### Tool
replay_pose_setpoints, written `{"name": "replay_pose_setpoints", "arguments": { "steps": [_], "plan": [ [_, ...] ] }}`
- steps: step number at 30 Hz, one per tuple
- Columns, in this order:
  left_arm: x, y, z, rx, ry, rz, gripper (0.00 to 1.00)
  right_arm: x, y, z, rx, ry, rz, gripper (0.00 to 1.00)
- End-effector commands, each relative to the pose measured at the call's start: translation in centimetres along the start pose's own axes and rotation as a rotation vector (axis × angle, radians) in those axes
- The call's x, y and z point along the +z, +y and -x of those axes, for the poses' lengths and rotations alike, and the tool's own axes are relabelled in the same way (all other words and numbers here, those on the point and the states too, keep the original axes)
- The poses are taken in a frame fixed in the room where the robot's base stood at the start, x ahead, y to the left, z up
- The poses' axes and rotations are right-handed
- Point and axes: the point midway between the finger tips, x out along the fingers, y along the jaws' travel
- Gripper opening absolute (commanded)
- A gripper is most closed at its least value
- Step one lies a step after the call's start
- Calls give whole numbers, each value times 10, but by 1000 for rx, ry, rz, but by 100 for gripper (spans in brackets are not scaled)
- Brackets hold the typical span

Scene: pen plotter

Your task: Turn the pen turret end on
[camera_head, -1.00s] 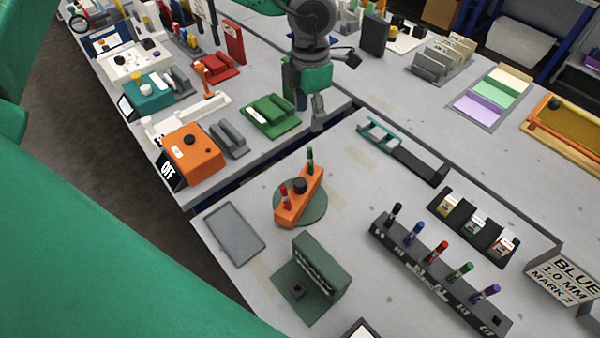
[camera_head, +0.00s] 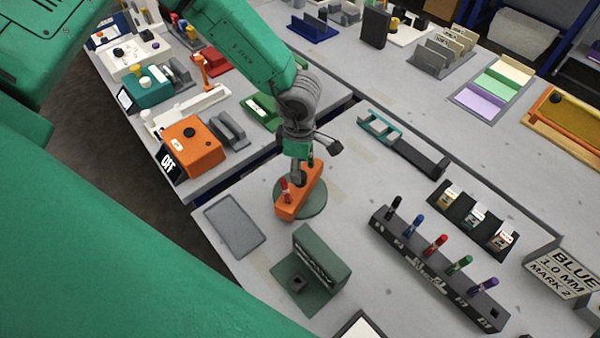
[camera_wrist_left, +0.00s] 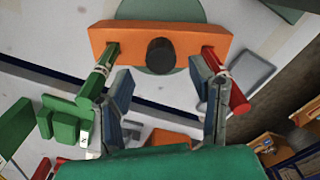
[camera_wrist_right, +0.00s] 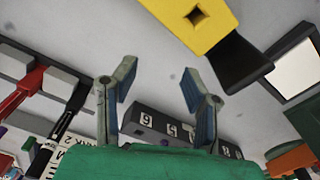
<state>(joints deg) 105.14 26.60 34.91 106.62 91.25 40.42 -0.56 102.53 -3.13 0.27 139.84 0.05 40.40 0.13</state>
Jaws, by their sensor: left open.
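The pen turret is an orange bar (camera_head: 292,204) with a dark central knob, on a round green base (camera_head: 317,205). A red pen (camera_head: 285,190) stands at its near end and a green pen (camera_head: 310,161) at its far end. My left gripper (camera_head: 305,172) is over the turret and hides the knob in the head view. In the left wrist view, my left gripper (camera_wrist_left: 166,92) is open, its fingers apart on either side of the knob (camera_wrist_left: 160,55), between the green pen (camera_wrist_left: 98,75) and red pen (camera_wrist_left: 226,80). My right gripper (camera_wrist_right: 157,82) is open and empty.
A grey tray (camera_head: 235,225) lies left of the turret and a dark green stand (camera_head: 322,258) in front. A black rack with several pens (camera_head: 437,270) is at the right. The right wrist view shows a yellow block (camera_wrist_right: 190,18) beyond the fingers.

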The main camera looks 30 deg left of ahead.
Motion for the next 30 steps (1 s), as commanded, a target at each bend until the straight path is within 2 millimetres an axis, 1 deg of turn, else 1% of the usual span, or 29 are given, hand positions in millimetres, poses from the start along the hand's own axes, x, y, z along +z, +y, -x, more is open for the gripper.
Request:
{"name": "replay_pose_setpoints", "arguments": {
  "steps": [1,3,7,11,18,19,20,21,23,30],
  "plan": [
    [0,-1,-10,-2,1,-1,49,0,0,1,0,0,0,40],
    [0,0,-20,-1,0,0,49,0,0,1,0,0,0,40],
    [0,0,-32,0,0,1,49,0,0,2,0,0,0,40],
    [1,0,-38,1,-1,0,49,0,0,2,0,0,0,40],
    [0,0,-39,1,-1,0,49,0,0,2,0,0,0,40],
    [0,0,-39,1,-1,0,45,0,0,2,0,0,0,40],
    [0,0,-39,1,-1,0,35,0,0,2,0,0,0,40],
    [0,0,-39,1,-1,0,21,0,0,2,0,0,0,40],
    [0,0,-39,1,-1,1,0,0,0,2,0,0,0,40],
    [2,2,-38,3,-1,1,0,0,0,2,0,0,0,40]
  ]
}}
